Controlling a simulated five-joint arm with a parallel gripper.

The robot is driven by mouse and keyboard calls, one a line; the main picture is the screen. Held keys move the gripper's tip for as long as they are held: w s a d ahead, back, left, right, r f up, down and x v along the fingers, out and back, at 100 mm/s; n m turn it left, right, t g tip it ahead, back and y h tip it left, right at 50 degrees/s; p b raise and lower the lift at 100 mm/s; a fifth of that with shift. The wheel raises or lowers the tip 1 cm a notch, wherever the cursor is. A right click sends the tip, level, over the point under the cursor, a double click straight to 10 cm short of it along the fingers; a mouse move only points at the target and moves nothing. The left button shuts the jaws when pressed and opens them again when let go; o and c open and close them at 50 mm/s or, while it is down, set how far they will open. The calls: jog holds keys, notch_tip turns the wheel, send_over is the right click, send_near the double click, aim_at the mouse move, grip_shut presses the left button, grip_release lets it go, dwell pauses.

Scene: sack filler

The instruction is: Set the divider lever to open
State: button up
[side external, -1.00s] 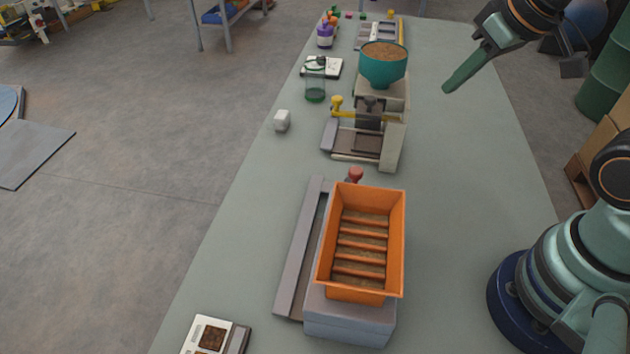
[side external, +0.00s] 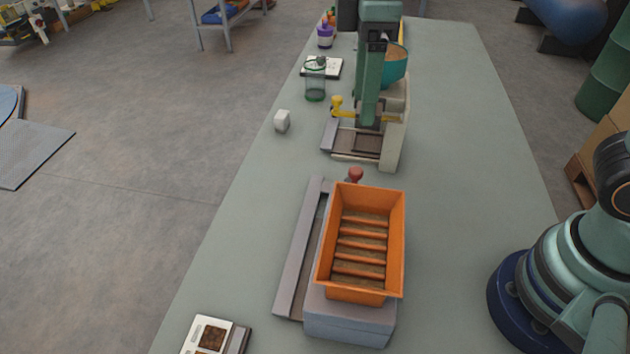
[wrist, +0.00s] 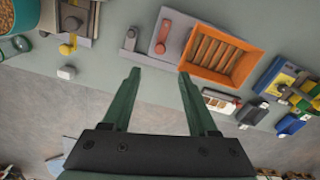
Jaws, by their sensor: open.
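The orange slatted bin (side external: 322,260), seemingly the divider, stands on a grey base in the middle of the bench. A red-knobbed lever (side external: 355,174) stands at its far end. In the wrist view the red lever (wrist: 163,35) lies on a grey plate just left of the orange bin (wrist: 245,62). I cannot tell which setting it is in. My gripper (side external: 370,122) hangs fingers down, overlapping the machine with the teal hopper in the side view. In the wrist view my gripper (wrist: 158,76) is open and empty, with fingertips apart from the lever.
The teal hopper (side external: 396,65) is partly hidden by my arm. A yellow lever (side external: 338,106) is on the machine under it. The bench right of the bin is clear.

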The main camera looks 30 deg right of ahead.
aim_at(356, 170)
notch_tip(356, 170, down, 12)
dwell(0.5)
grip_shut()
